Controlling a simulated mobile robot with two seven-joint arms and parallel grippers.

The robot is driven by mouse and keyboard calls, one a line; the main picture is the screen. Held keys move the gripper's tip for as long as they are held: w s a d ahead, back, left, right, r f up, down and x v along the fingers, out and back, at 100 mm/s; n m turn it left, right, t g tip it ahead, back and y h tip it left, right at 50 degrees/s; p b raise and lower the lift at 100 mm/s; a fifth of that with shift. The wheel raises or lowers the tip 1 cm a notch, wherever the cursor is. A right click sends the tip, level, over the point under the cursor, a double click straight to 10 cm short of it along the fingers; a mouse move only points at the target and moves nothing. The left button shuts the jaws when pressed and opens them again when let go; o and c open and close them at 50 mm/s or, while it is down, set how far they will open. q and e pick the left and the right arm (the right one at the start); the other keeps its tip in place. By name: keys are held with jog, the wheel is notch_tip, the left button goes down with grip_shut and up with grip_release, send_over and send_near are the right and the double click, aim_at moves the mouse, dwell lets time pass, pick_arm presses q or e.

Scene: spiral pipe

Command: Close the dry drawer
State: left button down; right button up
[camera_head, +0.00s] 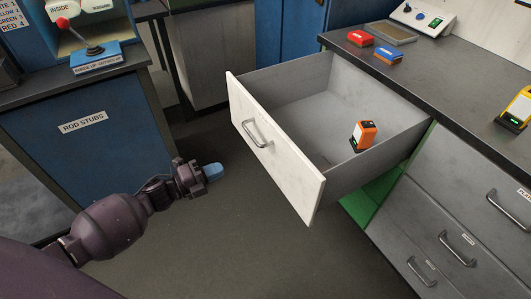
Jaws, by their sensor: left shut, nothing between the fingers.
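The drawer (276,168) is pulled well out from the grey counter in the middle of the head view, with a pale front and a metal bar handle (257,134). No readable label shows on its front. An orange and black device (363,135) stands inside it. My left gripper (213,172) is shut and empty, in front of the drawer face, left of and below the handle, and apart from it. My right gripper is not in view.
A blue cabinet marked "ROD STUBS" (83,122) with a red-knobbed lever (95,50) stands at left. Closed drawers (455,235) lie at right. The floor (230,245) before the drawer is clear.

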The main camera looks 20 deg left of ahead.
aim_at(267, 149)
pick_arm(q)
jog(key=b+x, duration=0.1)
jog(key=x, duration=1.1)
jog(key=shift+w+d+f+b, duration=0.1)
jog(key=shift+d+b, duration=0.1)
jog(key=shift+b, duration=0.15)
jog(key=shift+w+d, duration=0.35)
jog(key=shift+w, duration=0.15)
jog(key=shift+w+d, duration=0.1)
jog(key=shift+w, duration=0.05)
jog(key=shift+w, duration=0.1)
